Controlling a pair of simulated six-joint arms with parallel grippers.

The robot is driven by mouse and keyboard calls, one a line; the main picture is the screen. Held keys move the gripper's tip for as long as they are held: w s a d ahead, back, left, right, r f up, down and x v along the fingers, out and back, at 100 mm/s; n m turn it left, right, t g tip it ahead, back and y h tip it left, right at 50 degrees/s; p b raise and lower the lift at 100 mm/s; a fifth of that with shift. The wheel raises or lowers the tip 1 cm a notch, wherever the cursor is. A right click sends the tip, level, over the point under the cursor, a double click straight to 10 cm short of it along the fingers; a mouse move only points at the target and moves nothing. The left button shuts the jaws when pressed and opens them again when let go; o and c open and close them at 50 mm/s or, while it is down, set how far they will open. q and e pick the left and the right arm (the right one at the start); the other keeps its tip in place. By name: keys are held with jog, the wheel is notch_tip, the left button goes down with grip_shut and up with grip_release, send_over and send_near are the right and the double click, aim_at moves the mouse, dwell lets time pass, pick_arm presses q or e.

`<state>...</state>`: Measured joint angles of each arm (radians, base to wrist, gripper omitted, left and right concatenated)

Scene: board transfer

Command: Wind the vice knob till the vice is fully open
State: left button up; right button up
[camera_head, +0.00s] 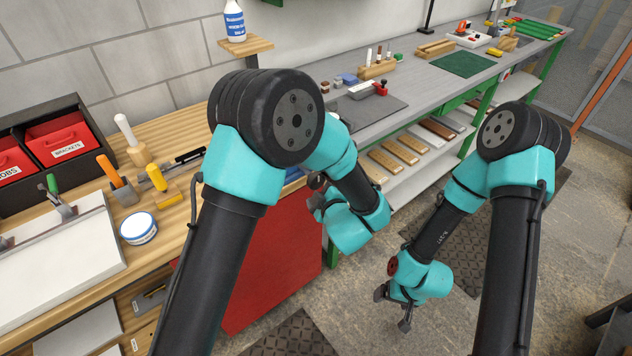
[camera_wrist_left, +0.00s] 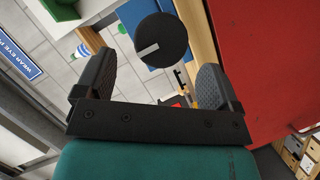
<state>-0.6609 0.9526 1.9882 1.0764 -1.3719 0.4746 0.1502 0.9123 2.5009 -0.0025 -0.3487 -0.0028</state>
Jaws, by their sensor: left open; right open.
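The vice knob (camera_wrist_left: 160,40) is a black disc with a white bar mark, seen in the left wrist view. Behind it is the blue vice (camera_wrist_left: 147,14), mostly cut off by the frame edge, so its jaw gap cannot be seen. My left gripper (camera_wrist_left: 154,72) is open, its dark fingers on either side below the knob. The knob lies ahead of the fingertips and is not gripped. My right gripper (camera_head: 394,304) is open and empty above the floor.
A red panel (camera_head: 275,262) is under the wooden bench's right end. A grey workbench (camera_head: 408,100) with shelves runs behind. Floor around my right gripper is clear.

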pick_arm(q)
jog(key=v, duration=1)
jog(key=shift+s, duration=0.3)
jog(key=shift+d, duration=0.1)
jog(key=w+a+f+m+g+h, duration=0.2)
jog(key=a+f+m+g+h, duration=0.15)
jog(key=a+f, duration=0.45)
jog(key=w+a+f+m+g+h, duration=0.2)
jog(key=a+f+m+g, duration=0.15)
jog(key=a+f, duration=0.5)
jog(key=s+a+f+m+g+h, duration=0.1)
jog(key=s+a+f+m+g, duration=0.2)
jog(key=s+a+f, duration=0.2)
jog(key=s+a+f+m+g+h, duration=0.2)
jog(key=s+a, duration=0.4)
jog(key=s, duration=0.4)
notch_tip(320, 180, down, 3)
jog(key=shift+r+m+g, duration=0.1)
jog(key=shift+m+g, duration=0.5)
jog(key=shift+g, duration=0.3)
jog(key=shift+s, duration=0.15)
jog(key=shift+c, duration=0.4)
